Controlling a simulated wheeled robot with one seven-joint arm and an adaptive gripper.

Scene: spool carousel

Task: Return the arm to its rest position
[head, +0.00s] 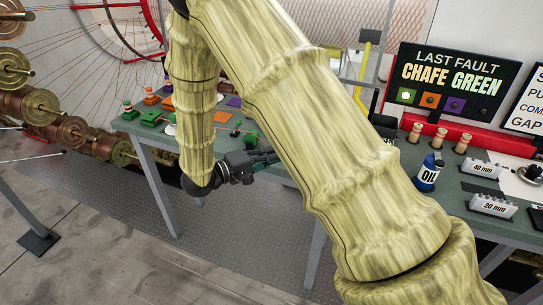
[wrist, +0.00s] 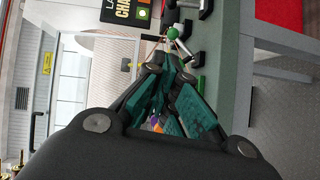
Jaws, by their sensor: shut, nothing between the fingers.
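My arm, in a yellow-green sleeve, bends down across the middle of the head view. My gripper (head: 268,157) is at its end, close to the front edge of the workbench and level with its top. In the wrist view my gripper (wrist: 165,85) has its dark fingers brought together with nothing held between them. A green ball (wrist: 172,33) shows beyond the fingertips in the wrist view. My upper arm hides the middle of the bench in the head view.
The green-topped workbench (head: 468,205) carries an oil bottle (head: 428,172), grey blocks marked 40 mm (head: 481,170) and 20 mm (head: 493,206), and several small coloured parts at left. A fault sign (head: 455,85) stands behind. Metal spools (head: 70,132) stand at left. The floor (head: 90,230) in front is clear.

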